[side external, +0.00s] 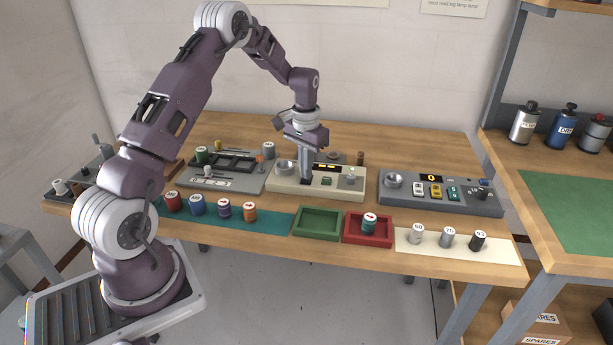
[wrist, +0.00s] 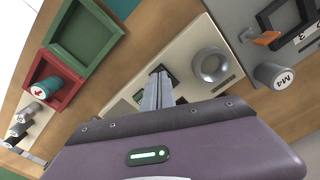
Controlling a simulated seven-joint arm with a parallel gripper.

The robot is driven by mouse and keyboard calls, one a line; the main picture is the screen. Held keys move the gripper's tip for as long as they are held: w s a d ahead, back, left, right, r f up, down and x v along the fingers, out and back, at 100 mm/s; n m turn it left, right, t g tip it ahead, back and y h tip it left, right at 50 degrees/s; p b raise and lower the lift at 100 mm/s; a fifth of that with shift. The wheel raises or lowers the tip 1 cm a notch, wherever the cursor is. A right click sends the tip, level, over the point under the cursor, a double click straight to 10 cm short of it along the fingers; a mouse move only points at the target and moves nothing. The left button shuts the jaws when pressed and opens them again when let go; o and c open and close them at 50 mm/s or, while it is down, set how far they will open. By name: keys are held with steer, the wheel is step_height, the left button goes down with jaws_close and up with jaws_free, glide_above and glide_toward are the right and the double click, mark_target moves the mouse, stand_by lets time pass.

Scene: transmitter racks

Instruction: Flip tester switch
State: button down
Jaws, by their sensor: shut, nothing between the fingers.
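A beige console (side external: 345,188) stands in the middle of the bench, with a metal cup, a dark display with yellow marks (side external: 325,167), a small green element (side external: 326,181) and a pale knob (side external: 351,178). My gripper (side external: 305,181) points straight down over the front of this console, between the cup (side external: 285,167) and the green element. Its fingers are together and empty. In the wrist view the fingertips (wrist: 160,72) reach a small dark part on the beige face (wrist: 208,33). The fingers hide most of that part, so I cannot tell its position or whether they touch it.
A grey console (side external: 440,202) with three coloured buttons stands to the right. A grey rack unit (side external: 222,184) is to the left. In front are a green tray (side external: 318,236), a red tray (side external: 368,242) holding a teal canister (side external: 369,223), and several canisters on mats.

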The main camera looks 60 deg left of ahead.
steer(key=shift+f, duration=0.25)
steer(key=shift+r, duration=3.55)
steer(key=s+d+r+m+t, duration=0.1)
steer(key=s+d+r+t, duration=0.1)
steer(key=s+d+r, duration=0.5)
steer(key=s+d+r+m+t, duration=0.1)
steer(key=s+d+r, duration=0.4)
steer(key=d+r, duration=0.45)
steer(key=s+d+t, duration=0.1)
steer(key=s+d, duration=0.2)
steer(key=s, duration=0.5)
steer(key=s+d+f+m+t, duration=0.1)
steer(key=s+d, duration=0.2)
steer(key=s, duration=0.5)
steer(key=shift+s+d+t, duration=0.25)
steer(key=shift+s+t, duration=0.05)
steer(key=shift+s, duration=0.1)
